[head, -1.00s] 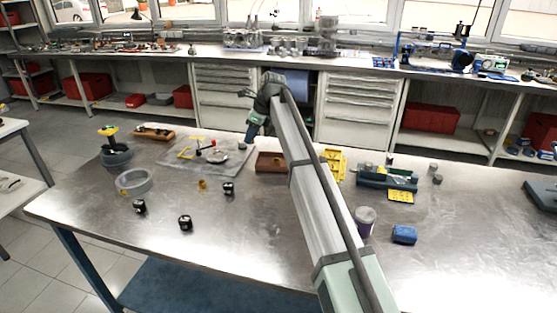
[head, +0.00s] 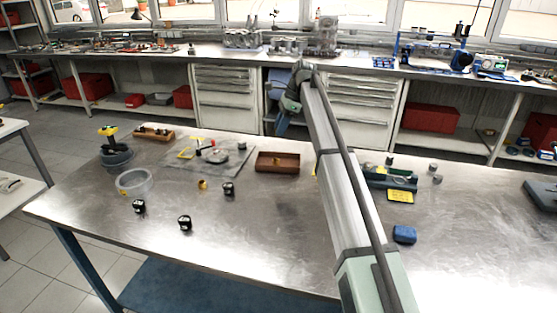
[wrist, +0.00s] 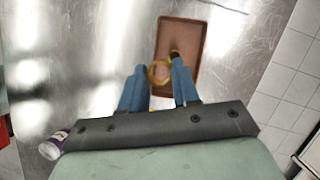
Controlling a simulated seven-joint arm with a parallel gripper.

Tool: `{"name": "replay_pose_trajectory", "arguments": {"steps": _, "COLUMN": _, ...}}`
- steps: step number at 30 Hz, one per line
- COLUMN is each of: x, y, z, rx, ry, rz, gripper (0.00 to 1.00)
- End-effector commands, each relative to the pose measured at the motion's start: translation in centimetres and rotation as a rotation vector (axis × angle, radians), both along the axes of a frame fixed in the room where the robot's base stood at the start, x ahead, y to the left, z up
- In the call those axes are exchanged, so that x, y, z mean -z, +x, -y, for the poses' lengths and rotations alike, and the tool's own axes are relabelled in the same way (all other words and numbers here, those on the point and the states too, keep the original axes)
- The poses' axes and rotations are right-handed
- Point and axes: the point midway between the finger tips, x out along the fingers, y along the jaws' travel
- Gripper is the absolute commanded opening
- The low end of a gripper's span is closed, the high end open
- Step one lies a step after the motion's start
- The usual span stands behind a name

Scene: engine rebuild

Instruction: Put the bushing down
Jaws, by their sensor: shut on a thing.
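The bushing is a yellow-gold ring (wrist: 151,76) seen between the blue fingertips in the wrist view. My gripper (wrist: 158,75) is shut on it and holds it above the bench. In the head view my gripper (head: 282,127) is beyond and above the reddish-brown tray, and the bushing cannot be made out there. In the wrist view the tray (wrist: 165,28) lies below, partly behind the ring and right finger. A small dark and yellowish item sits in the tray, partly hidden by the right finger.
Several black-and-white cylinders (head: 185,223), a small brass piece (head: 203,184) and a clear ring-shaped dish (head: 135,183) stand on the left. A blue block (head: 404,234) and a yellow plate (head: 400,196) lie right of my arm. A purple-white can (wrist: 53,146) shows in the wrist view. The front middle of the bench is clear.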

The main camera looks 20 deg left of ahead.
Motion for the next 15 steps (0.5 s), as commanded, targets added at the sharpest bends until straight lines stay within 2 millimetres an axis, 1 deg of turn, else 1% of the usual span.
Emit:
{"name": "replay_pose_trajectory", "arguments": {"steps": 5, "x": 0.6, "y": -0.1, "z": 0.0, "rx": -0.037, "ry": 0.006, "rz": 0.012, "gripper": 0.0}}
{"name": "replay_pose_trajectory", "arguments": {"steps": 8, "x": 1.8, "y": -0.1, "z": 0.0, "rx": -0.038, "ry": 0.006, "rz": 0.011, "gripper": 0.0}}
{"name": "replay_pose_trajectory", "arguments": {"steps": 15, "x": 5.6, "y": -0.1, "z": 0.0, "rx": -0.036, "ry": 0.006, "rz": 0.012, "gripper": 0.0}}
